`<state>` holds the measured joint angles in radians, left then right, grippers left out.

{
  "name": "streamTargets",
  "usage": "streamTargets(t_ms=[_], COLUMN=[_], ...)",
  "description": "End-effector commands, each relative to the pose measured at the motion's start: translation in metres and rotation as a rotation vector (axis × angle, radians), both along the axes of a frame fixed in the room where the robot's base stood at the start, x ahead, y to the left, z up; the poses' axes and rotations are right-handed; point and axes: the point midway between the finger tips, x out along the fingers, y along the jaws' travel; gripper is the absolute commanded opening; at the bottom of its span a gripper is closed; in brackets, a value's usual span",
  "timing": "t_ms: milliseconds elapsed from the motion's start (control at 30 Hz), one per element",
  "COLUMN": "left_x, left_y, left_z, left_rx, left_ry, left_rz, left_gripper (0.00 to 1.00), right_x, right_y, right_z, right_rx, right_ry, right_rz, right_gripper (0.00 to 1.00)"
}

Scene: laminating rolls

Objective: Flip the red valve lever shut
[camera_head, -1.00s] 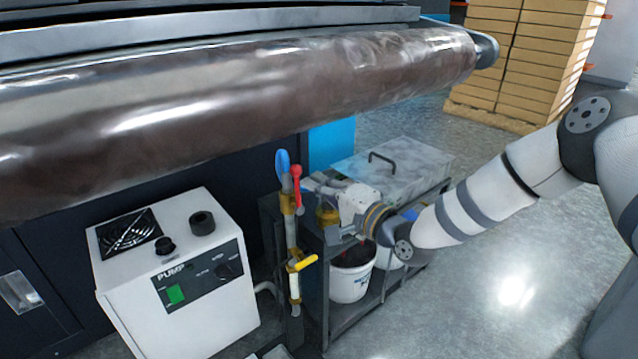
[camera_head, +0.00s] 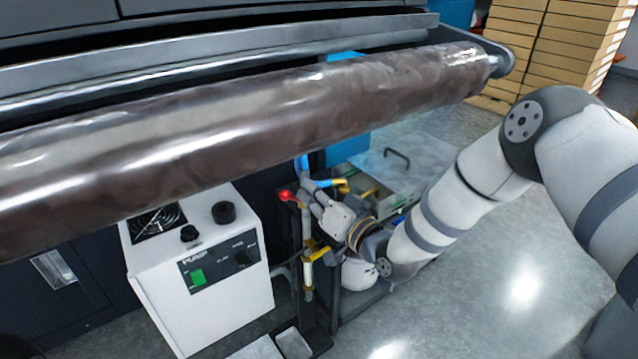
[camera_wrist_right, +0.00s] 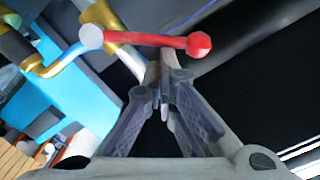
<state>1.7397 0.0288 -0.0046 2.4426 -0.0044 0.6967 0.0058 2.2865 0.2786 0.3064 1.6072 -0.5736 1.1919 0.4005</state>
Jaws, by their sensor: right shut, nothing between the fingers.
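The red valve lever (camera_head: 286,196) shows its red knob pointing left on the upright pipe (camera_head: 306,235) in the head view. In the right wrist view the red lever (camera_wrist_right: 150,40) lies nearly level across the picture, its ball end at the right. My right gripper (camera_head: 306,190) is beside the lever at the top of the pipe. In the wrist view its fingers (camera_wrist_right: 164,82) are shut and empty, with the tips just below the red bar; whether they touch it I cannot tell. My left gripper is not in view.
A white pump box (camera_head: 200,280) stands left of the pipe. A large dark roller (camera_head: 240,130) spans above. A yellow lever (camera_head: 320,252) sits lower on the pipe. A cart with a grey lidded box (camera_head: 400,165) and a white bucket (camera_head: 358,273) stands to the right.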

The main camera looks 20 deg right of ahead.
Motion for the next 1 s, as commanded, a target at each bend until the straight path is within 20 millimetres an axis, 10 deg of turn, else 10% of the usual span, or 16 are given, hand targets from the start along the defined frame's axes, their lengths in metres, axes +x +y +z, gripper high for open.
streamTargets(t_ms=[600,1000], left_x=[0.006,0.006], left_y=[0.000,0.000], left_z=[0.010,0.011], left_rx=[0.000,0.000], left_ry=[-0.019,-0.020], left_rz=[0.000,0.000], left_gripper=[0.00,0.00], right_x=[-0.009,-0.011], right_y=[0.025,0.029], right_z=[-0.023,-0.031], right_rx=[-0.476,-0.492], right_ry=[-0.172,-0.177], right_rz=[0.002,0.000], right_gripper=[0.00,0.00])
